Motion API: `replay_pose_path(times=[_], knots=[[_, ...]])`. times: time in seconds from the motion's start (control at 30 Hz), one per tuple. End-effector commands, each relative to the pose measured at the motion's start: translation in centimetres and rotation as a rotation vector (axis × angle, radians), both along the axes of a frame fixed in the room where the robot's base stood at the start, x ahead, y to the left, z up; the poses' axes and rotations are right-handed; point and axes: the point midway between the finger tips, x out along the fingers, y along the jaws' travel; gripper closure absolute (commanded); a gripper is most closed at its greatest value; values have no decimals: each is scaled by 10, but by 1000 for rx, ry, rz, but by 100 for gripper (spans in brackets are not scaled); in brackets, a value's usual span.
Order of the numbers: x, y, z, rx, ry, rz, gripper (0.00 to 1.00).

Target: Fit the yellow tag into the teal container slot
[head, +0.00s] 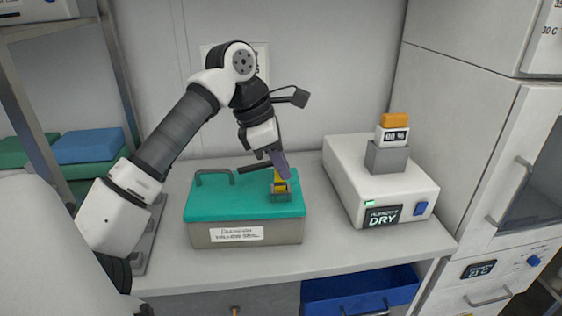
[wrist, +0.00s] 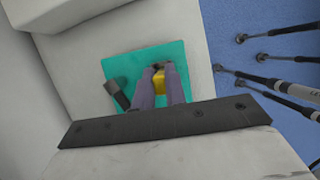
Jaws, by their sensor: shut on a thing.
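The teal container (head: 228,203) stands on the table, with a teal lid, a grey body and a white label. A small grey slot holder (head: 281,196) sits on the right part of its lid. The yellow tag (head: 280,184) is upright at this holder, its lower end at or in the slot; I cannot tell how deep. My gripper (head: 280,172) is above it, pointing down, with purple fingers shut on the tag. In the wrist view the tag (wrist: 160,80) shows between the fingertips, over the teal lid (wrist: 125,70). The slot itself is hidden there.
A dark handle (head: 214,173) rises from the lid's left rear. A white device (head: 380,190) marked DRY, with a grey block and an orange-topped piece (head: 394,122), stands to the right. An open blue drawer (head: 360,290) is below the table (head: 330,256). The front strip is clear.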

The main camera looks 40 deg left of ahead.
Motion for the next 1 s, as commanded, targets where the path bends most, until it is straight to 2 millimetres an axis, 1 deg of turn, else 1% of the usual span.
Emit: replay_pose_path(times=[0.2,0.23,0.37,0.4,0.67,0.8,0.87,1.0], knots=[[0,0,-5,0,0,0,100],[0,0,-4,0,0,0,85],[0,0,-4,0,0,0,68],[0,0,-4,0,0,0,65],[0,0,-2,0,0,0,65],[-1,2,6,1,-1,2,65],[-4,5,14,2,-1,3,65],[-12,13,42,2,-1,3,65]])
